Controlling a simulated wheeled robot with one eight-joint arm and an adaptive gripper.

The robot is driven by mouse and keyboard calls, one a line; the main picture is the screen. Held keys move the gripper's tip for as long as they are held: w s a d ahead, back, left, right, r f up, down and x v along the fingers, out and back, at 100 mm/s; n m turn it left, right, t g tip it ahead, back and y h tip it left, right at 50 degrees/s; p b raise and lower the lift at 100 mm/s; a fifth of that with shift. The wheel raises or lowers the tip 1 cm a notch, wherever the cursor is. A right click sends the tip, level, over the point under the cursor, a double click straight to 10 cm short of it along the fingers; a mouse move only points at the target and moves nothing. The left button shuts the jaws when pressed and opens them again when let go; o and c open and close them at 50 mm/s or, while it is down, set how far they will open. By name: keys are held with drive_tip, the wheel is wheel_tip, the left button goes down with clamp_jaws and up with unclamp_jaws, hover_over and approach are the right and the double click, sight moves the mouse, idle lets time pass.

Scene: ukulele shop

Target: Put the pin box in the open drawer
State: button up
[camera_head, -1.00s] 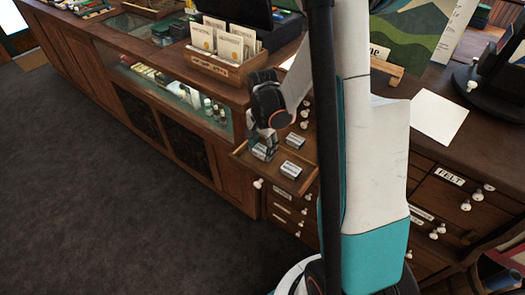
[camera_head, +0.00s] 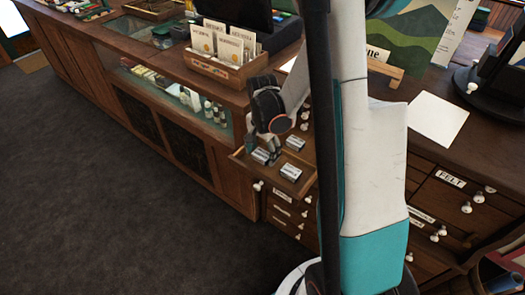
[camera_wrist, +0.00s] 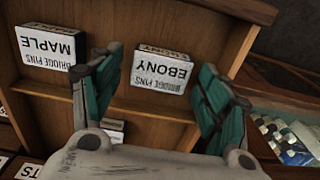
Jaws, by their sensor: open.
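The open drawer (camera_head: 243,157) sticks out from the wooden cabinet and holds several small white-labelled pin boxes. In the head view, one box (camera_head: 261,156) is at the left by my fingers, one (camera_head: 295,143) at the back right and one (camera_head: 290,171) at the front right. The wrist view shows a MAPLE box (camera_wrist: 48,47) at left and an EBONY box (camera_wrist: 162,72) between my fingers in the picture. Part of another box (camera_wrist: 112,126) shows beyond a wooden strip, mostly hidden by my gripper. My gripper (camera_wrist: 161,62) is open and empty over the drawer; contact is unclear.
A glass-fronted counter (camera_head: 180,95) runs to the left, with a wooden card rack (camera_head: 218,67) on top. Closed drawers with white knobs (camera_head: 281,211) lie below the open one. The dark floor (camera_head: 110,190) at left is clear.

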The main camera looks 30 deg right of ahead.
sight(262, 153)
wheel_tip(262, 153, up, 12)
drive_tip(key=p, duration=0.3)
drive_tip(key=shift+p, duration=0.35)
drive_tip(key=shift+c, duration=0.3)
idle(0.6)
